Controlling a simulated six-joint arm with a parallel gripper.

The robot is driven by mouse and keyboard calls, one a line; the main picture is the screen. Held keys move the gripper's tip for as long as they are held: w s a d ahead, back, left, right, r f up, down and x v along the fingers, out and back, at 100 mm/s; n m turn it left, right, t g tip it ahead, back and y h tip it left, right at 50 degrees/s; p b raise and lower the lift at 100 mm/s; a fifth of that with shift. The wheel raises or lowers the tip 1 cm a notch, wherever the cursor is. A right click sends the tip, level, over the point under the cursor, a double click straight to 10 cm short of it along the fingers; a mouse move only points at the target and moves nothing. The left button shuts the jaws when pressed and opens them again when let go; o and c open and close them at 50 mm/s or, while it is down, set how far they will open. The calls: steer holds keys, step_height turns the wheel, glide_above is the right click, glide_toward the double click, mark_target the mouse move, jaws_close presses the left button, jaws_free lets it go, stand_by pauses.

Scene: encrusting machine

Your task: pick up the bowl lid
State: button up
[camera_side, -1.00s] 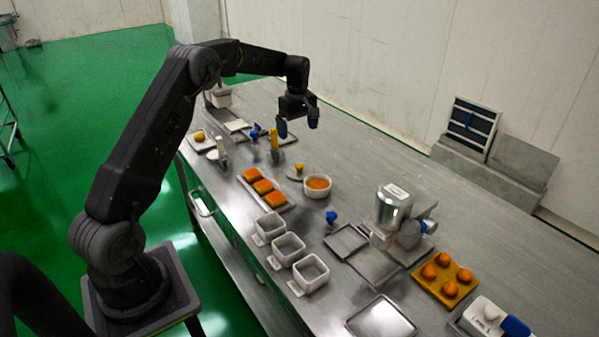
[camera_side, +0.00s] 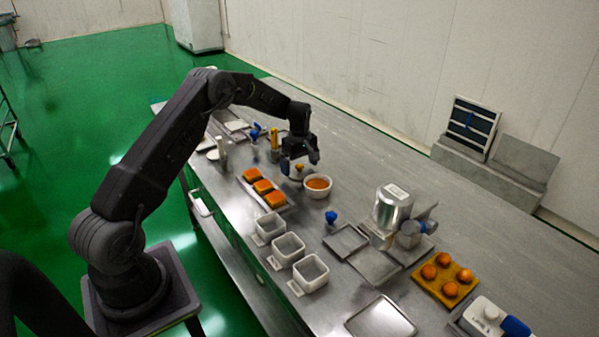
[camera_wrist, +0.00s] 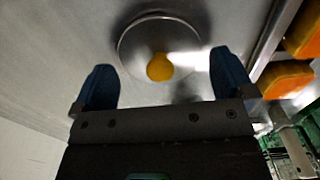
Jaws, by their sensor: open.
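The bowl lid (camera_wrist: 135,45) is a round, shiny disc with a yellow-orange knob (camera_wrist: 160,67). In the wrist view it lies on the steel table, between and just beyond my fingertips. In the side view the lid's knob (camera_side: 299,168) shows between my gripper's fingers, and the disc is mostly hidden. My gripper (camera_side: 300,168) points down over the lid, with its blue fingertips on either side of the knob. In the wrist view my gripper (camera_wrist: 162,75) is open, with clear space between each finger and the knob. I cannot tell the exact height above the lid.
A white bowl with orange filling (camera_side: 318,186) stands close to the right of my gripper. A tray of orange blocks (camera_side: 281,207) lies to the left front. A yellow upright bottle (camera_side: 274,141) stands behind left. Several white square containers (camera_side: 288,249) stand nearer the camera.

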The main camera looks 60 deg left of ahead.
mark_target(301, 166)
steer(key=shift+f, duration=0.5)
steer(key=shift+c, duration=0.4)
steer(key=c, duration=0.6)
steer(key=r, duration=0.9)
steer(key=shift+d+r, duration=0.3)
steer(key=shift+d, duration=0.1)
steer(key=s+d, duration=0.1)
steer(key=d, duration=0.9)
steer(key=shift+a+f, duration=0.15)
steer(key=shift+f, duration=2.5)
